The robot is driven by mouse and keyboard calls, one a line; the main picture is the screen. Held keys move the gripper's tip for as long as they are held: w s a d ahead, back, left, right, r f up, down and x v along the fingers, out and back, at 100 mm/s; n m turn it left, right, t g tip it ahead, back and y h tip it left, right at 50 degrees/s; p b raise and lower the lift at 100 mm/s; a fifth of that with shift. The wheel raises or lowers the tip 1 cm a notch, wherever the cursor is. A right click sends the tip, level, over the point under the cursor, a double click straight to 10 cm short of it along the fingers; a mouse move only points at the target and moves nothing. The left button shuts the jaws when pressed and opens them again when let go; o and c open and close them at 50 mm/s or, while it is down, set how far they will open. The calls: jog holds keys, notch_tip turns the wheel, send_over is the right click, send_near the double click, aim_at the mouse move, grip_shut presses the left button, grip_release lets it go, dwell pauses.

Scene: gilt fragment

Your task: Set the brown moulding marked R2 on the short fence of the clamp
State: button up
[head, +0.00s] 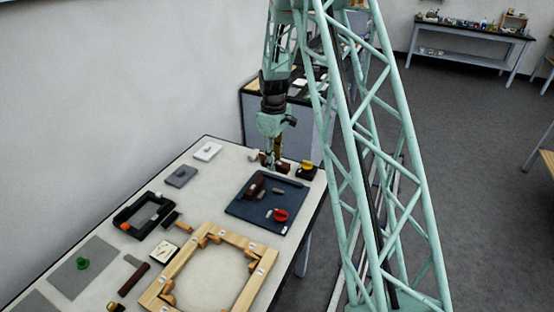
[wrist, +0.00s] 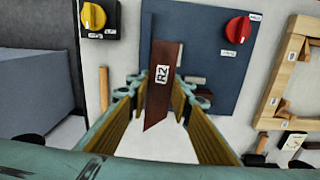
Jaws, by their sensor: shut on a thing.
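My gripper (wrist: 160,88) is shut on the brown moulding (wrist: 162,58), whose white label reads R2. The moulding runs lengthwise between the fingers, with its angled end towards the wrist camera. In the head view my gripper (head: 270,160) is above the far edge of the dark blue plate (head: 243,210), which seems to be the clamp base. The plate bears a red knob (head: 281,215) and also shows in the wrist view (wrist: 205,30), partly behind the moulding. A dark brown block (head: 255,187) is on it. I cannot tell which part is the short fence.
A black box with a yellow knob (wrist: 94,16) stands beside the plate. A wooden frame (head: 183,270) with inner blocks lies nearer on the table.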

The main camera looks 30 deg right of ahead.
aim_at(277, 184)
jog(key=shift+s+d+f+n, duration=0.25)
jog(key=shift+d+n, duration=0.05)
jog(key=shift+d, duration=0.25)
jog(key=shift+f, duration=0.25)
jog(key=shift+f+b, duration=1.7)
jog(key=shift+f, duration=1.95)
jog(key=shift+f, duration=0.1)
jog(key=shift+s+a+f+b, duration=0.1)
jog(key=shift+f+b, duration=0.2)
jog(key=shift+f, duration=0.05)
jog(key=o, duration=0.9)
jog(key=shift+f, duration=0.15)
jog(key=shift+o, duration=0.2)
jog(key=shift+r, duration=0.25)
